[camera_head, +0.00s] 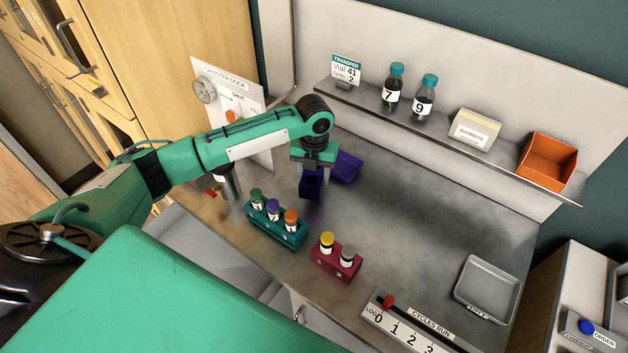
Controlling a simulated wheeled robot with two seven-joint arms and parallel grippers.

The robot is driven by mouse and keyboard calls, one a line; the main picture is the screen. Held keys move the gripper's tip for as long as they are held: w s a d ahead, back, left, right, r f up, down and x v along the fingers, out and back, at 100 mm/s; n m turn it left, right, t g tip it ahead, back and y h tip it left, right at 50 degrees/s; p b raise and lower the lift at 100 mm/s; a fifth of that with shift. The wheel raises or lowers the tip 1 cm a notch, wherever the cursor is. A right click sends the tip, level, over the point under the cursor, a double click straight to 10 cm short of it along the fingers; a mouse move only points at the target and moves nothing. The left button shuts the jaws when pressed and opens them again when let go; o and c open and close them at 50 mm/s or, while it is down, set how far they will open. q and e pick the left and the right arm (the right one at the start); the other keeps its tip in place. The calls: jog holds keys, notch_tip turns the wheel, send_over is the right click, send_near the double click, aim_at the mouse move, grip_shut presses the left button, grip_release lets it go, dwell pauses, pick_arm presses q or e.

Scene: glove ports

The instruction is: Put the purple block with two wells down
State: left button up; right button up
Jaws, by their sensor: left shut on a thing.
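The dark purple block (310,186) is under my left gripper (314,167), near the middle of the metal bench. My left gripper points down and is shut on the block. One dark well shows in its top; the rest of the top is hidden by the gripper. I cannot tell whether the block's underside touches the bench (420,215). My right gripper is not in view.
A teal rack (277,226) with capped vials and a red rack (336,262) stand nearer. A metal canister (229,185) stands left. A grey tray (487,289) is at right. The bench's middle right is clear.

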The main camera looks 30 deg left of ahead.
aim_at(314, 184)
pick_arm(q)
notch_tip(314, 184, down, 4)
jog(key=shift+r+p, duration=0.15)
jog(key=shift+p, duration=0.35)
jog(key=shift+f, duration=0.3)
jog(key=shift+f, duration=0.15)
jog(key=o, duration=1.4)
jog(key=shift+o, duration=0.2)
